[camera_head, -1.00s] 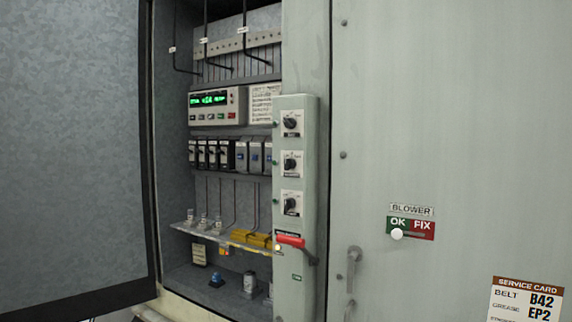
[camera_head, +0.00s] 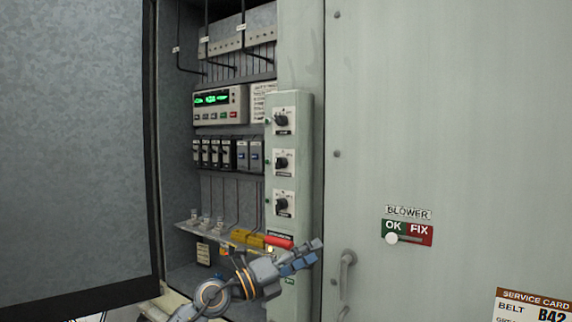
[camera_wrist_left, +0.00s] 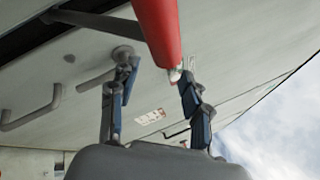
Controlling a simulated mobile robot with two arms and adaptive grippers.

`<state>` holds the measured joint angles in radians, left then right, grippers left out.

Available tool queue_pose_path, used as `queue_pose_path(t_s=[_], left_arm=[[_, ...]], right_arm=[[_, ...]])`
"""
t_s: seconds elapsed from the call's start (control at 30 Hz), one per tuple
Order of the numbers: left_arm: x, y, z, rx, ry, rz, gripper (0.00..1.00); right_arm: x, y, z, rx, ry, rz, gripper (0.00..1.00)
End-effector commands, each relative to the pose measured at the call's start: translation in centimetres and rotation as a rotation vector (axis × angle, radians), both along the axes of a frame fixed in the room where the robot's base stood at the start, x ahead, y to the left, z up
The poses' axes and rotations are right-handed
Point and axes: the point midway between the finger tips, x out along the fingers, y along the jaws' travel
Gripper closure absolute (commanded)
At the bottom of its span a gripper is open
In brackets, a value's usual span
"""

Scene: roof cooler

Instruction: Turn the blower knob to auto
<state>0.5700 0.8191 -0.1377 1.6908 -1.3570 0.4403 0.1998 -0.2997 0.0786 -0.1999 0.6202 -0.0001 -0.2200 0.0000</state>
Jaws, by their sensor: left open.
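A narrow grey column in the open cabinet carries three black rotary knobs on white plates: an upper knob (camera_head: 281,121), a middle knob (camera_head: 281,163) and a lower knob (camera_head: 282,204). Their lettering is too small to read, so I cannot tell which is the blower knob. My left gripper (camera_head: 312,254) is below the lower knob, by the red-handled lever (camera_head: 279,241). In the left wrist view the gripper (camera_wrist_left: 158,82) is open, and the red handle (camera_wrist_left: 158,28) reaches in from above towards the space between its fingers. Contact cannot be told. My right gripper is not in view.
A lit green display (camera_head: 212,99) and a row of breakers (camera_head: 213,153) are inside the cabinet. The dark-edged door (camera_head: 80,150) stands open at left. The closed panel at right has a BLOWER OK/FIX slider (camera_head: 408,232) and a grey handle (camera_head: 346,270).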

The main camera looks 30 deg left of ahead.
Motion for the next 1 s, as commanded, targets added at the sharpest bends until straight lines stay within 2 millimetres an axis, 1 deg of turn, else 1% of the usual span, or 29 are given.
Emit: queue_pose_path(t_s=[0.03, 0.07, 0.1, 0.17, 0.2, 0.27, 0.3, 0.4, 0.5, 0.6, 0.67, 0.77, 0.87, 1.0], left_arm=[[-2.0, -1.0, 4.4, 0.136, -0.095, 0.001, 0.52], [-2.8, -1.2, 6.1, 0.214, -0.131, 0.012, 0.52], [-2.9, -0.2, 7.3, 0.310, -0.134, 0.042, 0.52], [-3.6, 1.2, 9.4, 0.452, -0.149, 0.093, 0.52], [-4.2, 2.3, 10.9, 0.544, -0.155, 0.139, 0.52], [-5.2, 4.4, 13.1, 0.670, -0.155, 0.220, 0.52], [-6.0, 5.9, 14.5, 0.744, -0.148, 0.278, 0.52], [-7.8, 9.5, 17.3, 0.874, -0.121, 0.416, 0.52], [-9.2, 11.8, 19.0, 0.940, -0.098, 0.507, 0.52], [-9.5, 12.6, 19.6, 0.961, -0.085, 0.542, 0.52], [-9.1, 12.7, 19.8, 0.963, -0.082, 0.546, 0.52], [-7.7, 12.5, 19.9, 0.959, -0.082, 0.541, 0.52], [-5.7, 12.3, 20.1, 0.958, -0.082, 0.540, 0.52], [-2.6, 12.1, 20.2, 0.957, -0.082, 0.540, 0.52]], right_arm=[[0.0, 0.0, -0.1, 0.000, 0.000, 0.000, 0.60], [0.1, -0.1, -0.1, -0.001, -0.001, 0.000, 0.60], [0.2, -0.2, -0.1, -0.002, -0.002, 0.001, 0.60], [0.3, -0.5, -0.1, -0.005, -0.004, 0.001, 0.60], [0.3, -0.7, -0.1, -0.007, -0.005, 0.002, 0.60], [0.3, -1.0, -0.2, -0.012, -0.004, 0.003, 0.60], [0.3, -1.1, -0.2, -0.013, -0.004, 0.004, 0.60], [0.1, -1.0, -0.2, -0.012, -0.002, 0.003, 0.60], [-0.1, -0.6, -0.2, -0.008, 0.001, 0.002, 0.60], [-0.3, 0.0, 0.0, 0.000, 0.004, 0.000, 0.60], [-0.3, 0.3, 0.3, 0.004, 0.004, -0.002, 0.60], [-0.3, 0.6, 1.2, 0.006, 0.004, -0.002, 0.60], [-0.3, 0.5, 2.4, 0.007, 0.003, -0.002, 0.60], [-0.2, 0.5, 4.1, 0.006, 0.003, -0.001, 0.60]])
